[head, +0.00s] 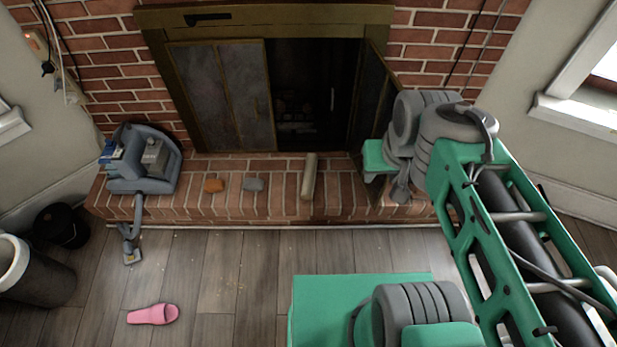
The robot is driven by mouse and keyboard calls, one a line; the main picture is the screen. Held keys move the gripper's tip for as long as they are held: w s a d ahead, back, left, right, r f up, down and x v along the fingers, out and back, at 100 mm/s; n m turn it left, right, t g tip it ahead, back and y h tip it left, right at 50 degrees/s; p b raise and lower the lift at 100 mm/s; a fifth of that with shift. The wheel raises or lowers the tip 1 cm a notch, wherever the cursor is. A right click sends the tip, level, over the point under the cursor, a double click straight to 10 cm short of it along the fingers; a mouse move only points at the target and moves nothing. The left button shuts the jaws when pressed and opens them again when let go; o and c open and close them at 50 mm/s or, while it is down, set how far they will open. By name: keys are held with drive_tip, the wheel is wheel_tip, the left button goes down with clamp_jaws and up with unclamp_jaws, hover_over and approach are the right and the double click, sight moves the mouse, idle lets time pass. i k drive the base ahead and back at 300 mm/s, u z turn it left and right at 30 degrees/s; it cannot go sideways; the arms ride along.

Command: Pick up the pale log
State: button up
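The pale log (309,177) is a beige, roughly cylindrical piece on the brick hearth, in front of the dark firebox opening. It lies or leans with its long side running front to back; which of these I cannot tell. Nothing touches it from above. My arm reaches in from the right, and its grey and green joints hang over the right end of the hearth, apart from the log. I cannot make out my gripper's fingers; they are hidden behind the arm links or out of view.
A grey-blue vacuum-like machine (146,160) stands at the hearth's left end. The fireplace's right door (372,98) stands open. A pink slipper (153,314) lies on the floor.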

sight(310, 168)
drive_tip(key=u, duration=1.85)
drive_tip(key=i, duration=0.6)
drive_tip(key=u, duration=0.25)
